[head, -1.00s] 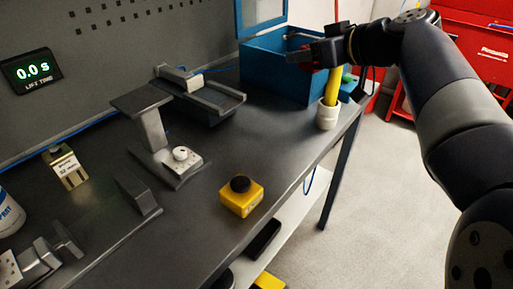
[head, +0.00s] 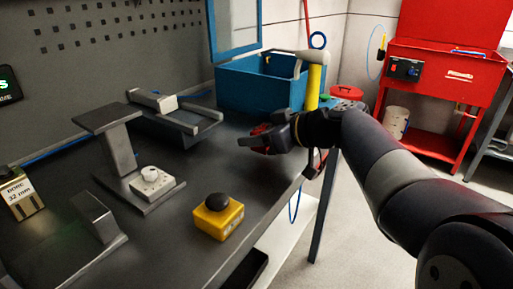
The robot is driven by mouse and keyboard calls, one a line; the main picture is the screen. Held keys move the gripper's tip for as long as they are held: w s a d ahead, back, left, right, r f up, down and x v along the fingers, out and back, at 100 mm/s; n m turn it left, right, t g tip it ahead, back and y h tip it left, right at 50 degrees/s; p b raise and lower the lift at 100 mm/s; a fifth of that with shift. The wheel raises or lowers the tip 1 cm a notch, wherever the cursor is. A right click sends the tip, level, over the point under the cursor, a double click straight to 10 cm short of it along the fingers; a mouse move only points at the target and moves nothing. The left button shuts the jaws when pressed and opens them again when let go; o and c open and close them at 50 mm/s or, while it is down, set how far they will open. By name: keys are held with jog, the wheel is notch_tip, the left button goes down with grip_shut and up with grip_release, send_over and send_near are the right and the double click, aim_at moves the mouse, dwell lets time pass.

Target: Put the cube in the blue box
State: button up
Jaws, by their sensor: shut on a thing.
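My gripper (head: 262,142) is shut on a small red thing (head: 261,129) that seems to be the cube. The fingers hide most of it, so its full shape cannot be made out. The gripper points left, above the dark bench top and in front of the blue box (head: 238,98). The blue box stands at the back right of the bench, with its open top facing up and a blue-framed panel (head: 258,50) rising behind it. My gripper is apart from the box and appears lower than its rim.
A yellow-handled tool (head: 314,85) stands upright beside the box, close behind my arm. A yellow button box (head: 218,217), a small white-topped fixture (head: 151,181) and a grey stand (head: 120,150) are on the bench. A red cabinet (head: 445,75) stands beyond the bench.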

jog(key=shift+f, duration=1.15)
jog(key=shift+f+b, duration=0.2)
jog(key=shift+b, duration=0.2)
jog(key=o, duration=1.1)
